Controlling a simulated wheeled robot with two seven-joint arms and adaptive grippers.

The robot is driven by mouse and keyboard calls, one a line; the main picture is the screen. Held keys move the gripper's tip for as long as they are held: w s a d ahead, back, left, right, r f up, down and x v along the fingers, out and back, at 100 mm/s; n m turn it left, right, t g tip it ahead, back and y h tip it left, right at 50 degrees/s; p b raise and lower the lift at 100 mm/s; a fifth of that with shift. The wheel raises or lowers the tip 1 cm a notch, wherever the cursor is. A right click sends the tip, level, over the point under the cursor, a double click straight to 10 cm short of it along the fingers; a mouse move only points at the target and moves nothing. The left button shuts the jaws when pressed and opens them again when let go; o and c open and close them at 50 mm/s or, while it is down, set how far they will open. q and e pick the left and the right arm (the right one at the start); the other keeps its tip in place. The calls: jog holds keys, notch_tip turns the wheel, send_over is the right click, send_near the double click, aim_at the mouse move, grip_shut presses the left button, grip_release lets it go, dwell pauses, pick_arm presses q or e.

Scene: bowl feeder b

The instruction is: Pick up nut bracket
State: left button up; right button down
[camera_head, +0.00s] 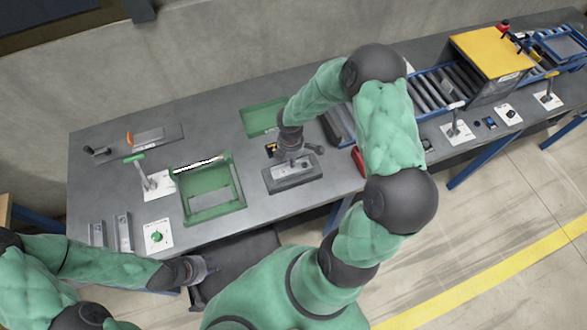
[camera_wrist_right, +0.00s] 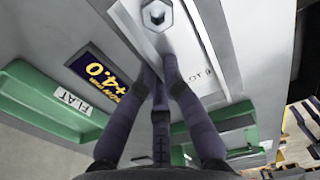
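The nut bracket appears to be the light grey metal piece with a hex nut (camera_wrist_right: 157,15) at the top of the right wrist view. In the head view a grey block-like holder (camera_head: 305,180) stands near the table's front edge, under my right gripper (camera_head: 293,158). In the right wrist view the dark fingertips (camera_wrist_right: 164,80) reach the bracket's near part, with a narrow gap between them. I cannot tell whether they grip it. My left gripper (camera_head: 203,270) is empty, fingers apart, in front of the table edge.
A green tray (camera_head: 186,216) stands left of the holder, another green tray (camera_head: 262,117) behind it. The right wrist view shows a green bin marked FLAT (camera_wrist_right: 45,100). A roller conveyor (camera_head: 432,92) and yellow-topped machine (camera_head: 492,50) stand at the right.

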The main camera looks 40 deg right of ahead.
dwell(0.3)
jog(key=shift+r, duration=0.55)
notch_tip(320, 180, up, 2)
jog(key=shift+r+p, duration=0.15)
jog(key=shift+p, duration=0.15)
jog(key=s+a+r+p, duration=0.1)
jog(key=s+a+r, duration=0.3)
jog(key=s+r, duration=0.5)
jog(key=s, duration=0.4)
jog(key=shift+s+a+r+p, duration=0.2)
jog(key=shift+r+p, duration=0.1)
